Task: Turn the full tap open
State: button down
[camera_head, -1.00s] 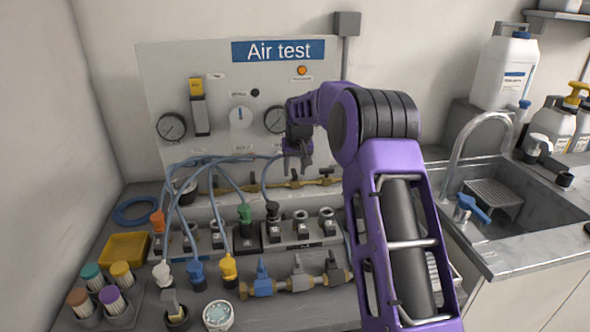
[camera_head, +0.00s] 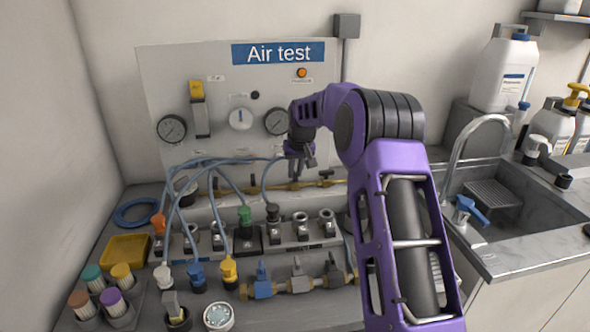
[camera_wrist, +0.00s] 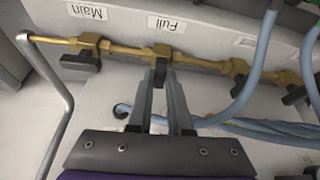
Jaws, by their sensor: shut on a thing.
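The full tap is a brass fitting (camera_wrist: 162,50) on a brass pipe, under an upside-down "Full" label in the wrist view. Its dark lever (camera_wrist: 160,71) points from the pipe towards my gripper, across the pipe's line. My gripper (camera_wrist: 158,80) is shut on this lever, with a grey finger on each side. The lever's end is partly hidden between the fingers. In the head view my gripper (camera_head: 296,170) is at the brass pipe (camera_head: 325,183) below the Air test panel, and the tap is mostly hidden behind it.
The main tap (camera_wrist: 80,60) sits left of the full tap in the wrist view, with other taps to the right. Blue hoses (camera_head: 210,162) run close to my gripper's left in the head view. Hose sockets and a valve row (camera_head: 297,280) stand in front.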

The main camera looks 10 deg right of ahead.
jog(key=n+p, duration=0.1)
jog(key=n+y+p, duration=0.1)
jog(key=n+p, duration=0.1)
jog(key=n, duration=0.1)
jog(key=shift+d+r+g+y, duration=0.15)
jog(key=shift+d+g+y, duration=0.1)
jog(key=shift+g+y, duration=0.05)
jog(key=n+p, duration=0.1)
jog(key=n, duration=0.1)
jog(key=n+g+y+p, duration=0.1)
jog(key=n, duration=0.1)
jog(key=shift+w+d+n+p, duration=0.15)
jog(key=shift+w+n+p, duration=0.05)
jog(key=shift+n+p, duration=0.1)
jog(key=n+g+y+p, duration=0.1)
jog(key=n, duration=0.2)
jog(key=shift+w+n, duration=0.15)
jog(key=shift+n, duration=0.15)
jog(key=shift+w+n+g, duration=0.1)
jog(key=shift+n+g, duration=0.3)
jog(key=shift+n, duration=0.6)
jog(key=shift+d+n+g, duration=0.1)
jog(key=shift+n+g, duration=0.2)
jog(key=shift+n, duration=0.4)
jog(key=c, duration=0.8)
grip_release()
jog(key=shift+y, duration=0.3)
jog(key=shift+c, duration=0.2)
